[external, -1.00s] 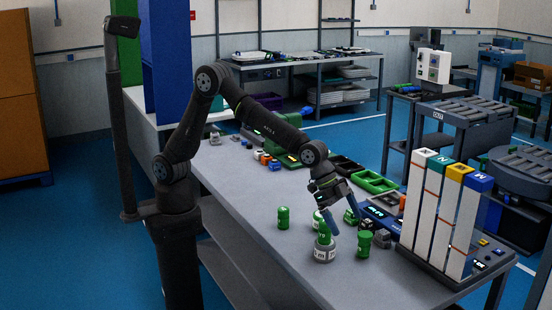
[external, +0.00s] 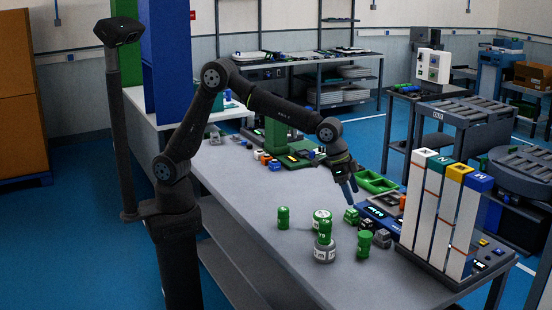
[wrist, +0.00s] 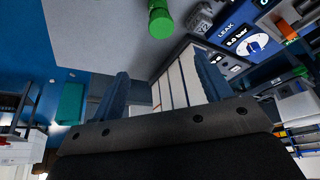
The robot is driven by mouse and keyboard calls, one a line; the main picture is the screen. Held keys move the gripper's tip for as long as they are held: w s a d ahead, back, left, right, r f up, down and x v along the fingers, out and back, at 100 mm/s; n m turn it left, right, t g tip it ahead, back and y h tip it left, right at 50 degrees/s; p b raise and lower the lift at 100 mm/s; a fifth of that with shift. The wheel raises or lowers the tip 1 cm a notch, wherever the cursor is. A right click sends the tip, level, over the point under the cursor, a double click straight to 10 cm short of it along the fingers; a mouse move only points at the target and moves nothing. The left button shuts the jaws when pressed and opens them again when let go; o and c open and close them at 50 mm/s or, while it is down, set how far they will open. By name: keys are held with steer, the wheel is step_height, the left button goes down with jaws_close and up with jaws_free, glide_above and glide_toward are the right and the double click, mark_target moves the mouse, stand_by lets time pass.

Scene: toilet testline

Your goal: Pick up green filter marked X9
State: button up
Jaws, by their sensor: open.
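Several green cylindrical filters stand on the grey bench in the external view. One stands at the left (external: 283,218) and another at the right (external: 364,243). A green one with white markings (external: 322,221) is in the middle, at a grey and white round base (external: 325,255); I cannot tell whether it is on top or behind. The markings are too small to read as X9 for sure. My gripper (external: 349,190) is open and empty, above and to the right of the middle filter. In the wrist view my gripper (wrist: 160,90) has spread fingers, with a green filter (wrist: 160,20) beyond them.
A green block (external: 351,215) and a grey block (external: 383,238) sit near the filters. A blue leak gauge panel (external: 376,212) lies behind them. Tall white columns with coloured tops (external: 440,215) stand at the right. The bench's left part (external: 235,185) is clear.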

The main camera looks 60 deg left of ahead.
glide_toward(365, 234)
steer(key=x, duration=0.5)
steer(key=shift+d, duration=0.25)
steer(key=shift+x, duration=2.75)
steer(key=shift+a, duration=0.15)
steer(key=c, duration=1)
steer(key=shift+c, duration=0.5)
steer(key=shift+r, duration=0.1)
